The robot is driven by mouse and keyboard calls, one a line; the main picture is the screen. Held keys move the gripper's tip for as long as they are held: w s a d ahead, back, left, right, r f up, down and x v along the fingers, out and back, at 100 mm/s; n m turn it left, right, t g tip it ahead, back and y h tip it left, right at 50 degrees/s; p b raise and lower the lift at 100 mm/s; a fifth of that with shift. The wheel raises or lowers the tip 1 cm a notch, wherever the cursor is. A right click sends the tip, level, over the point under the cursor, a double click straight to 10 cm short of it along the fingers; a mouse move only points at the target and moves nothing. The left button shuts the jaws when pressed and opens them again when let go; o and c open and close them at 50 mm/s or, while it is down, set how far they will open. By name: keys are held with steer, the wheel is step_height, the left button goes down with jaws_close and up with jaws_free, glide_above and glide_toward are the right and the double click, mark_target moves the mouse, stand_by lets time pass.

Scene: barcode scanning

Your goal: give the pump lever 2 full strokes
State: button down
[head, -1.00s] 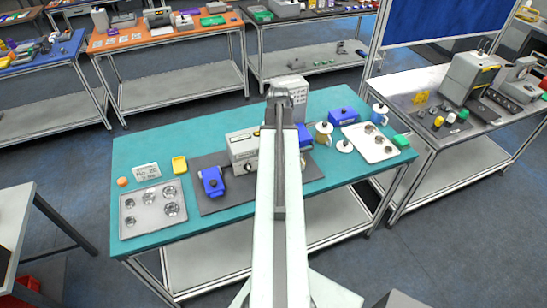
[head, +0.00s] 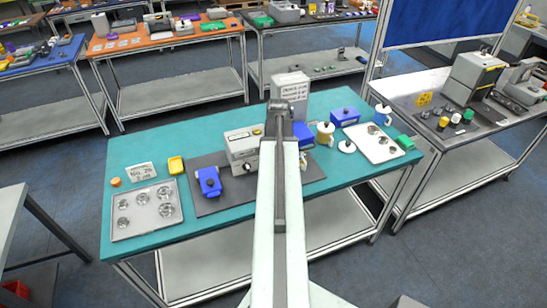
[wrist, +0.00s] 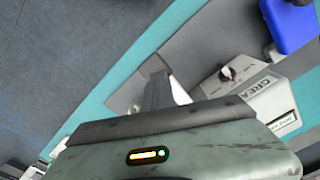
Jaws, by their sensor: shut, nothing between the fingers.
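I cannot pick out a pump lever for certain in either view. A blue device with a dark knob (head: 209,181) stands on the grey mat, left of my arm; its blue body also shows at the upper right of the wrist view (wrist: 290,25). A light grey machine with a dark knob (head: 241,150) stands beside it, close to my arm; in the wrist view it lies to the right of my fingers (wrist: 250,100). My gripper (wrist: 155,82) is shut and empty, over the mat's edge area. In the head view my arm hides part of the mat, and the fingertips are not clear.
The back left is clear.

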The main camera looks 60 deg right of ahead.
steer(key=shift+r, duration=0.1)
step_height(320, 180, up, 7)
steer(key=p, duration=0.7)
steer(key=shift+r+p, duration=0.2)
steer(key=shift+p, duration=0.2)
step_height(320, 180, up, 4)
steer(key=p, duration=0.4)
